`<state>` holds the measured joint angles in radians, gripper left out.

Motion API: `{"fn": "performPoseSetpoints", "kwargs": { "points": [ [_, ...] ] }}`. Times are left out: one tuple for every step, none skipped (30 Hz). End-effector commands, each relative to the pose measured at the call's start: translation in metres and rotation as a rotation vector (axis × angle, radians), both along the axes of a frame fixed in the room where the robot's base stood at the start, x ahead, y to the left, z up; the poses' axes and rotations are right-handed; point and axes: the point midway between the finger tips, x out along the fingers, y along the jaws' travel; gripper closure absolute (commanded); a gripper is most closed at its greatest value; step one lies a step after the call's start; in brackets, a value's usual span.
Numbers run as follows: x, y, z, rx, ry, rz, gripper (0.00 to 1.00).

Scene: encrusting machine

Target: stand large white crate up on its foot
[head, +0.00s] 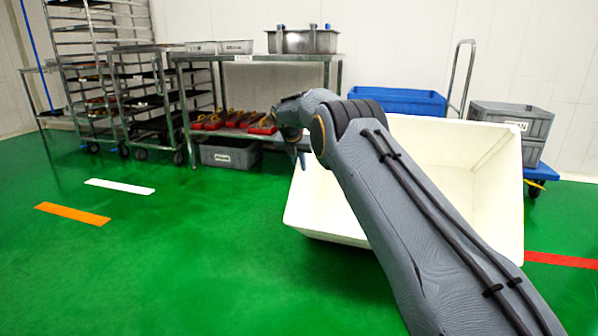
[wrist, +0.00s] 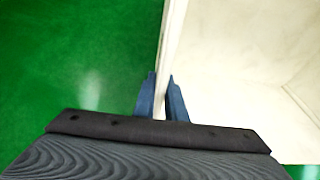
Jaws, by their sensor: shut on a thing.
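The large white crate (head: 468,170) is tilted on the green floor in the head view, its open side facing me. My arm crosses in front of it and hides part of its middle. My gripper (head: 300,158) is at the crate's upper left edge. In the wrist view the two blue fingers of my gripper (wrist: 160,95) are shut on the thin wall of the white crate (wrist: 235,60), one finger on each side. The crate's inside is to the right of the fingers and green floor is to the left.
A steel table (head: 255,58) with bins on top and red tools below stands behind, left of the crate. A blue crate (head: 398,100) and grey crates (head: 512,120) stand behind it, by a cart with a handle. Racks (head: 95,75) are at the far left. The left floor is clear.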

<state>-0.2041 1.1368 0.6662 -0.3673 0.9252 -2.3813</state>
Motion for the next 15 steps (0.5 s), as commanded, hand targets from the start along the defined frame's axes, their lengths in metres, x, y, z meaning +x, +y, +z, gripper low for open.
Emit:
{"fn": "performPoseSetpoints", "kwargs": {
  "points": [
    [0.001, -0.001, -0.005, -0.002, 0.006, -0.003, 1.00],
    [0.002, -0.002, -0.005, -0.001, 0.008, -0.003, 1.00],
    [0.003, -0.002, -0.005, -0.002, 0.009, -0.003, 1.00],
    [0.004, -0.002, -0.004, -0.001, 0.010, -0.003, 1.00],
    [0.005, -0.003, -0.004, 0.000, 0.011, -0.004, 1.00],
    [0.006, -0.003, -0.004, -0.001, 0.012, -0.004, 1.00],
    [0.007, -0.003, -0.004, 0.000, 0.014, -0.006, 1.00],
    [0.007, -0.004, -0.003, 0.000, 0.014, -0.006, 1.00],
    [0.009, -0.004, -0.003, 0.000, 0.015, -0.007, 1.00],
    [0.009, -0.004, -0.003, 0.001, 0.017, -0.007, 1.00],
    [0.010, -0.004, -0.003, 0.002, 0.019, -0.007, 1.00],
    [0.011, -0.005, -0.002, 0.002, 0.020, -0.007, 1.00],
    [0.011, -0.005, -0.002, 0.004, 0.020, -0.006, 1.00],
    [0.012, -0.005, -0.002, 0.003, 0.022, -0.007, 1.00],
    [0.013, -0.005, -0.001, 0.005, 0.024, -0.008, 1.00]
  ]
}}
